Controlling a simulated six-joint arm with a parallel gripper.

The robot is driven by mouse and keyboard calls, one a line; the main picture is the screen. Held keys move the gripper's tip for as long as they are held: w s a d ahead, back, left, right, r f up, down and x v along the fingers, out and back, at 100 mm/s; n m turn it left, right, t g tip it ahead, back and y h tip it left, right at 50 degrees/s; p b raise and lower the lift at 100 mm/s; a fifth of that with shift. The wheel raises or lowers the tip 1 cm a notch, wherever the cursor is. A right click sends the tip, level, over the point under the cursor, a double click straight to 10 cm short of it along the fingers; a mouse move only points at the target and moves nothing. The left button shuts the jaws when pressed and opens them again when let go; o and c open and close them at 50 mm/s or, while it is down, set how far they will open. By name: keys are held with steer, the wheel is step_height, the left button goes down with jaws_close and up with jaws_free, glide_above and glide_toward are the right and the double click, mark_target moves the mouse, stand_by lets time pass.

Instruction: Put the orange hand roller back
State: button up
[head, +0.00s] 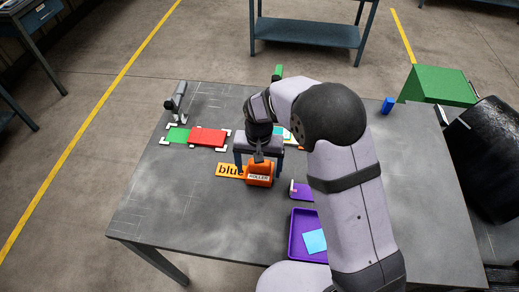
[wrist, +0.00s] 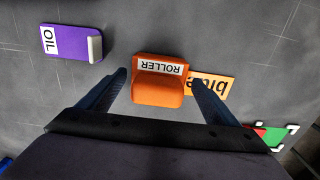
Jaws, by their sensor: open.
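The orange hand roller (head: 260,175), labelled ROLLER, stands on the grey table beside an orange plate (head: 228,170) marked with "blue" lettering. In the wrist view the roller (wrist: 158,90) sits between the fingers of my gripper (wrist: 162,88), with a gap on both sides. My gripper (head: 257,158) is open above and around the roller, and is empty. In the wrist view the orange plate (wrist: 218,84) lies partly behind the right finger, so some of its lettering is hidden.
A purple OIL piece (wrist: 70,43) lies to the left in the wrist view. A purple tray (head: 297,245) holds a light blue square. Red (head: 208,137) and green (head: 177,136) plates lie at the table's back left. The table's front left is clear.

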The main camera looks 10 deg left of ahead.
step_height(320, 180, up, 11)
steer(key=b, duration=0.2)
steer(key=shift+d+f+b, duration=0.1)
steer(key=shift+d+b, duration=0.05)
steer(key=shift+b, duration=0.25)
steer(key=shift+d, duration=0.1)
steer(key=shift+d, duration=0.35)
steer(key=s+d+f, duration=0.2)
steer(key=s+d, duration=0.6)
steer(key=d, duration=0.3)
steer(key=s+d+f, duration=0.3)
steer(key=s+d, duration=0.5)
steer(key=d, duration=0.2)
steer(key=shift+s+d+f, duration=0.3)
steer(key=shift+s+d, duration=0.05)
steer(key=shift+s, duration=0.05)
